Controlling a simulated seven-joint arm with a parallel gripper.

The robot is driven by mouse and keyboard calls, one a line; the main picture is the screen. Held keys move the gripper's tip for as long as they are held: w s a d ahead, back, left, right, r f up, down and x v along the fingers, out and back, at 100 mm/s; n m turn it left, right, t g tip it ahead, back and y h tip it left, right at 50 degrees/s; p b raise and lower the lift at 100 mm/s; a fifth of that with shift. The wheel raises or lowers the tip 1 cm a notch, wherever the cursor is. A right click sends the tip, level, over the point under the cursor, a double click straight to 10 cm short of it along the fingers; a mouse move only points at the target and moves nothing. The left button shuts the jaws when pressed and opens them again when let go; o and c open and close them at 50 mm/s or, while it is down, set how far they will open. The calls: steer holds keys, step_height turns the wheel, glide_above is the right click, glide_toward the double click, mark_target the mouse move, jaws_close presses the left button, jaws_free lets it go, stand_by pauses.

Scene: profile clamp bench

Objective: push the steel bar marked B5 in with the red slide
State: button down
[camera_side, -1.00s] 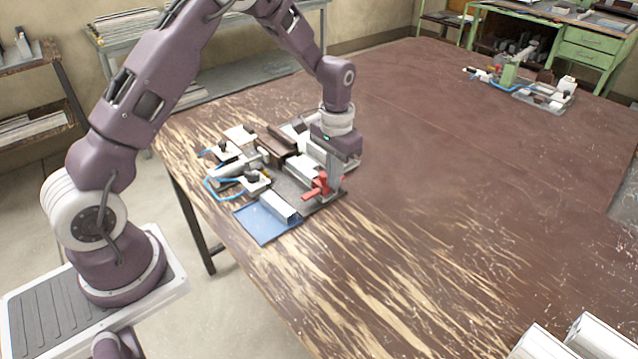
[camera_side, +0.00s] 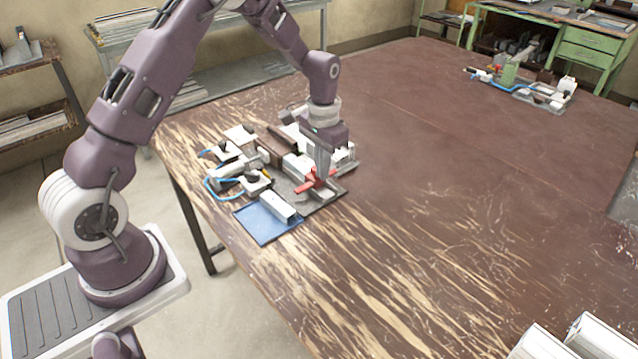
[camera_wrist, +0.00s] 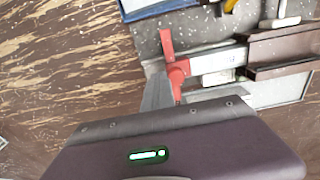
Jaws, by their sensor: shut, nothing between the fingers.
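The red slide (camera_side: 314,181) sits on the fixture's near right part, its arm sticking out to the left. It also shows in the wrist view (camera_wrist: 177,72). A pale metal bar (camera_wrist: 217,62) lies in line with the slide, between it and the brown jaws (camera_wrist: 275,52); in the side view this bar (camera_side: 297,166) is partly hidden. I cannot read a B5 mark on it. My gripper (camera_side: 320,170) is shut and empty, fingers pointing down at the red slide. In the wrist view its fingers (camera_wrist: 157,80) are right beside the slide's outer side, seemingly touching it.
A blue tray (camera_side: 257,228) with a silver profile (camera_side: 278,207) stands at the fixture's front. Clamps with blue hoses (camera_side: 222,192) lie to the left.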

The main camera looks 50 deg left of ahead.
steer(key=shift+a, duration=4.95)
step_height(320, 180, up, 7)
steer(key=d, duration=0.1)
steer(key=shift+d, duration=0.15)
